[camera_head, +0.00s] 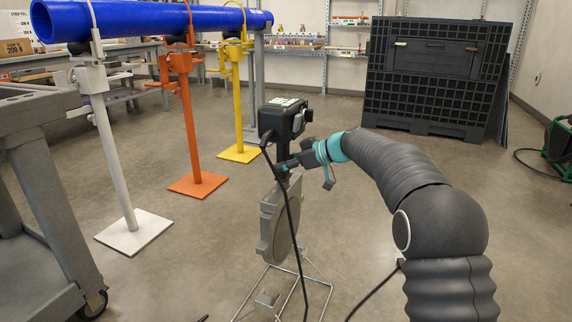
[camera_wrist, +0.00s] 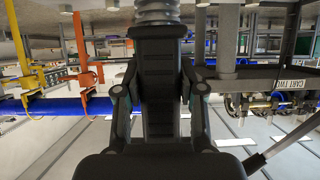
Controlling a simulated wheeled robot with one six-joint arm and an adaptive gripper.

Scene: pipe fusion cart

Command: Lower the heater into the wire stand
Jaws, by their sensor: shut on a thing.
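The heater has a black control box (camera_head: 284,118) on top, a black handle below it and a grey round plate (camera_head: 272,222) hanging upright underneath. My gripper (camera_head: 292,164) is shut on the heater's handle from the right, between box and plate. In the wrist view, which looks upside down, my gripper's fingers (camera_wrist: 158,100) sit on both sides of the dark handle (camera_wrist: 158,75). The thin wire stand (camera_head: 326,284) is on the floor below the plate. The plate's lower edge overlaps the stand's upper wires in the picture; I cannot tell whether they touch.
A grey cart (camera_head: 45,180) stands at the left. White (camera_head: 118,165), orange (camera_head: 190,130) and yellow (camera_head: 238,105) pipe stands hold a blue pipe (camera_head: 150,20). A black cable (camera_head: 291,225) hangs past the plate. A black crate (camera_head: 435,80) stands behind; floor around the stand is open.

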